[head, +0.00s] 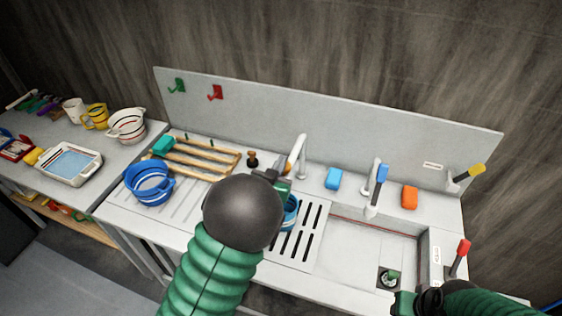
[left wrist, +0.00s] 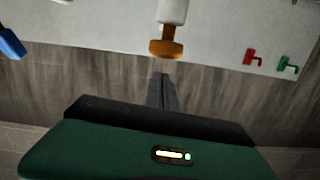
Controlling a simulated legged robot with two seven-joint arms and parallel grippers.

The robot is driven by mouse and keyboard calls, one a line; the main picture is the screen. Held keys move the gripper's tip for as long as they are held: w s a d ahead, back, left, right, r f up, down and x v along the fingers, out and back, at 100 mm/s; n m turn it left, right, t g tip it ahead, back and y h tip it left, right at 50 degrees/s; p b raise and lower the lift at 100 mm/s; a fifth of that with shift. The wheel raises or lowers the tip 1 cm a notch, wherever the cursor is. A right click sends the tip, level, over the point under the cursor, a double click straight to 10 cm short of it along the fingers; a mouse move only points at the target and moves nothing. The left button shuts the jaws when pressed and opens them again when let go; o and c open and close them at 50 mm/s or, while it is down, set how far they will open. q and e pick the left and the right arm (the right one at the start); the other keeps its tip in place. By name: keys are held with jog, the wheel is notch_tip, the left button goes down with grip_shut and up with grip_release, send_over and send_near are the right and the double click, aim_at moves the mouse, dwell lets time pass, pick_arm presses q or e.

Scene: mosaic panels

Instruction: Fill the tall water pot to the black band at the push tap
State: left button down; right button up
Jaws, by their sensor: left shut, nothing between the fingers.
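A blue pot (head: 291,212) stands on the slotted drain rack, mostly hidden behind my left arm; its water level and any black band cannot be made out. A pale tap (head: 299,150) rises just behind it. My left gripper (head: 282,184) is in front of the tap, above the pot. The left wrist view is upside down. It shows my left fingers (left wrist: 163,92) shut and empty, close to an orange-brown button (left wrist: 166,48) on a white post; contact cannot be told. My right gripper (head: 403,304) is at the bottom edge, its fingers not clear.
A wide blue pot (head: 150,188) and a wooden rack (head: 200,158) stand left. A blue-levered tap (head: 376,185), blue sponge (head: 333,178) and orange sponge (head: 410,196) are right. The sink (head: 365,252) is mostly clear. Red (head: 459,252) and yellow (head: 467,173) levers stand far right.

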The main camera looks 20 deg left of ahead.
pick_arm(q)
jog(key=shift+d+f, duration=0.1)
jog(key=shift+f, duration=0.85)
notch_tip(320, 180, down, 2)
jog(key=shift+s+b, duration=0.1)
jog(key=shift+b, duration=1)
